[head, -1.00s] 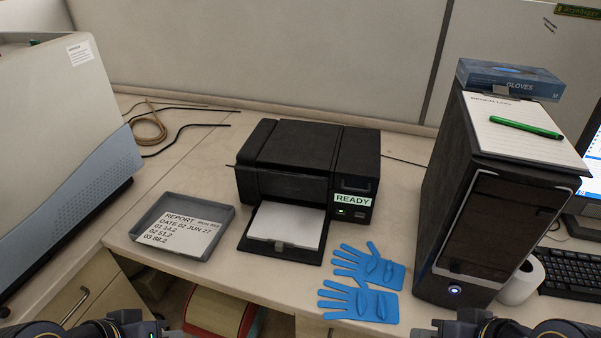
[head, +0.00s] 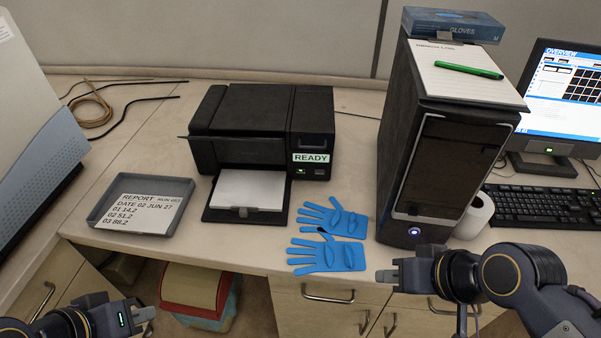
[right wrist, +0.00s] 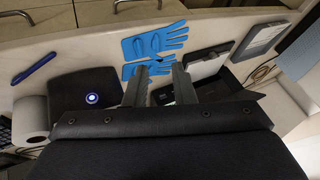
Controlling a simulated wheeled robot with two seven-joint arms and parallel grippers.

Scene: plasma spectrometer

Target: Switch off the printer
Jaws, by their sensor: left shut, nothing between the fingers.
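The black printer (head: 245,125) stands on the desk, with a sheet of white paper on its front tray (head: 240,212). Its panel label (head: 311,158) reads READY, and a small green light (head: 301,171) glows below it beside a dark button or switch (head: 319,171). My left gripper (head: 148,314) is shut and empty, low in front of the desk, below the report tray. My right gripper (head: 388,276) is at the desk's front edge, right of the gloves and away from the printer. Its fingers are apart and empty in the right wrist view (right wrist: 161,72); the printer is partly hidden behind them there.
Blue gloves (head: 335,255) lie right of the printer. A black computer tower (head: 400,150) with a blue-lit button stands further right, beside a paper roll (head: 474,216) and keyboard (head: 545,204). A grey report tray (head: 100,212) lies left. Bare desk shows in front of the printer.

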